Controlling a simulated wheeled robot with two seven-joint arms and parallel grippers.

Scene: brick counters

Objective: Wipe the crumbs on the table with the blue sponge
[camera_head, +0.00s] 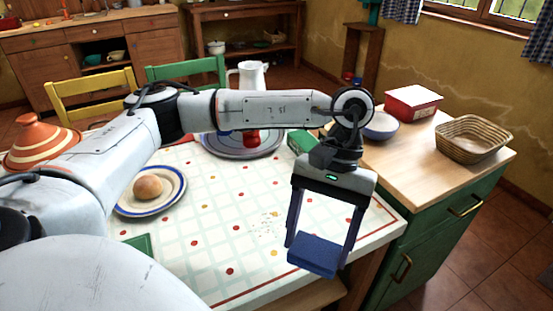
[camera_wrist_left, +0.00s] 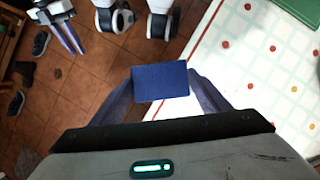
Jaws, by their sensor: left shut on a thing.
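My left gripper (camera_head: 317,250) reaches across the table from the left and is shut on the blue sponge (camera_head: 314,258). In the left wrist view the sponge (camera_wrist_left: 161,82) sits between the fingertips, over the table's edge with floor beyond. Small pale-green crumbs (camera_head: 266,225) lie scattered on the checked tabletop (camera_head: 225,235), just left of the sponge and apart from it. My right gripper (camera_wrist_left: 72,36) shows only at the top left of the left wrist view, above the floor; its opening is unclear.
A plate (camera_head: 178,201) with a bread roll (camera_head: 147,187) stands left of the crumbs. A tray (camera_head: 212,147) with a white jug (camera_head: 247,78) is at the back. A green box (camera_head: 301,142) stands near the arm. A wooden counter (camera_head: 425,150) with a basket (camera_head: 473,139) adjoins at right.

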